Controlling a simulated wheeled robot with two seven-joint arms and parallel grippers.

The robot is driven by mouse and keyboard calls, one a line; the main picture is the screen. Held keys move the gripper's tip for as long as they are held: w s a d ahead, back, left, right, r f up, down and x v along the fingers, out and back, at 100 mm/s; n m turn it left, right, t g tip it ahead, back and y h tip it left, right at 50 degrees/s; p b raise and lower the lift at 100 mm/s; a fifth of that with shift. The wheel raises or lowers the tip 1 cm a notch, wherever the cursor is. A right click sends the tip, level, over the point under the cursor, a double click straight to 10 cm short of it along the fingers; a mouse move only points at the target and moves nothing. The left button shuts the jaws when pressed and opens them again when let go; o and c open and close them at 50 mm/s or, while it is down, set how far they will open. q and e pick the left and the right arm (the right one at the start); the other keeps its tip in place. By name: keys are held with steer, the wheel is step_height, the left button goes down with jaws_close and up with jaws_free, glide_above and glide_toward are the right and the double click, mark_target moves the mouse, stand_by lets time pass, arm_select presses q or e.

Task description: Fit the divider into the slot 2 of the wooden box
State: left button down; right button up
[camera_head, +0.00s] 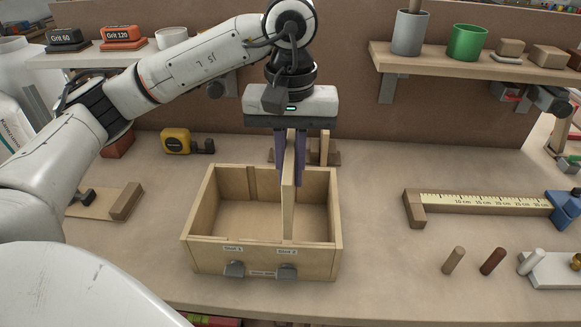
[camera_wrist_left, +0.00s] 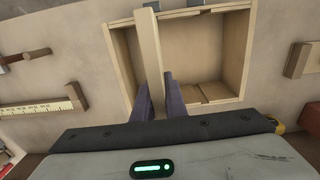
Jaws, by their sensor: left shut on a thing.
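The open wooden box (camera_head: 210,250) stands on the bench, with small slot labels on its front wall. The label of slot 2 (camera_head: 287,252) is on the right. My left gripper (camera_head: 291,170), pointing down over the box's right half, is shut on the divider (camera_head: 288,212), a thin pale wooden board. The divider is upright, runs front to back, and its near end meets the front wall above the slot 2 label. In the left wrist view the divider (camera_wrist_left: 149,45) lies between the fingers (camera_wrist_left: 157,98), its far end overlapping the box rim. I cannot tell whether its edges sit in the grooves. My right gripper is not in view.
A tape measure (camera_head: 176,141) lies behind the box at left. A ruler fixture (camera_head: 480,203) and several short pegs (camera_head: 453,260) lie to the right. Shelves with pots (camera_head: 467,43) hang at the back. Bench between box and ruler is clear.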

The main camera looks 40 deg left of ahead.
arm_select(q)
steer(key=shift+f+b, duration=0.45)
steer(key=shift+f, duration=0.15)
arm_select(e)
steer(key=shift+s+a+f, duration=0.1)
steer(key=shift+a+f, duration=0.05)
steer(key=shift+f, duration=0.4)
arm_select(q)
steer(key=shift+f+b, duration=0.55)
steer(key=shift+f, duration=0.05)
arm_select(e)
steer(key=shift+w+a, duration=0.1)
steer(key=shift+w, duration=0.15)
arm_select(q)
steer(key=shift+f+b, duration=0.8)
steer(key=shift+f, duration=0.15)
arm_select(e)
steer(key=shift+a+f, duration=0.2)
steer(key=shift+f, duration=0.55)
arm_select(q)
steer(key=shift+f+b, duration=0.45)
steer(key=shift+f, duration=0.05)
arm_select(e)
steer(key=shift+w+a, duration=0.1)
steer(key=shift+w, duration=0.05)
